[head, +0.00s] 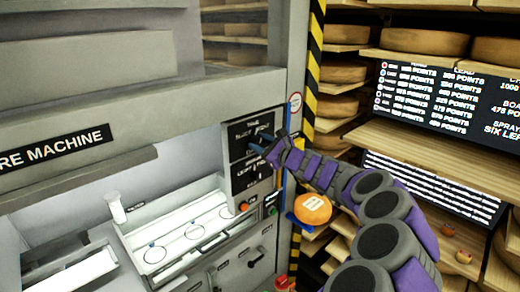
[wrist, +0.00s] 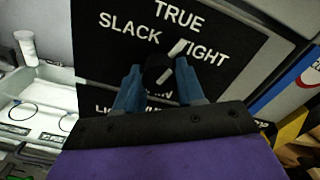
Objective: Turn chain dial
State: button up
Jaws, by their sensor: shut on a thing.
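The chain dial (wrist: 160,72) is a small black knob on a black panel. The panel (wrist: 100,30) has white words around the knob, with "TRUE" above, "SLACK" to the left and "TIGHT" to the right. A white mark on the dial leans up and to the right, between "TRUE" and "TIGHT". My gripper (wrist: 158,85) has its two blue fingers on either side of the dial, shut on it. In the head view my gripper (head: 259,146) reaches the upper black panel (head: 245,130) on the machine. The fingers partly hide the dial there.
A second black panel (head: 250,173) sits below, with a red button (head: 244,206) and small controls under it. An orange cheese wheel (head: 313,208) is right of the machine. A white tray (head: 195,230) is at lower left. Shelves of cheese wheels (head: 425,41) stand at right.

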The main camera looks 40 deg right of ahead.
jog(key=n+b, duration=0.3)
jog(key=n, duration=0.1)
jog(key=shift+n, duration=0.4)
jog(key=shift+n+b, duration=0.3)
jog(key=shift+b, duration=0.05)
jog(key=o, duration=1)
jog(key=shift+a, duration=0.1)
jog(key=shift+s+d, duration=0.2)
jog(key=shift+s, duration=0.35)
jog(key=s, duration=0.5)
jog(key=s+p, duration=0.1)
jog(key=s, duration=0.5)
jog(key=s+d+p, duration=0.1)
jog(key=s, duration=0.4)
jog(key=shift+s+d, duration=0.1)
jog(key=shift+s, duration=0.05)
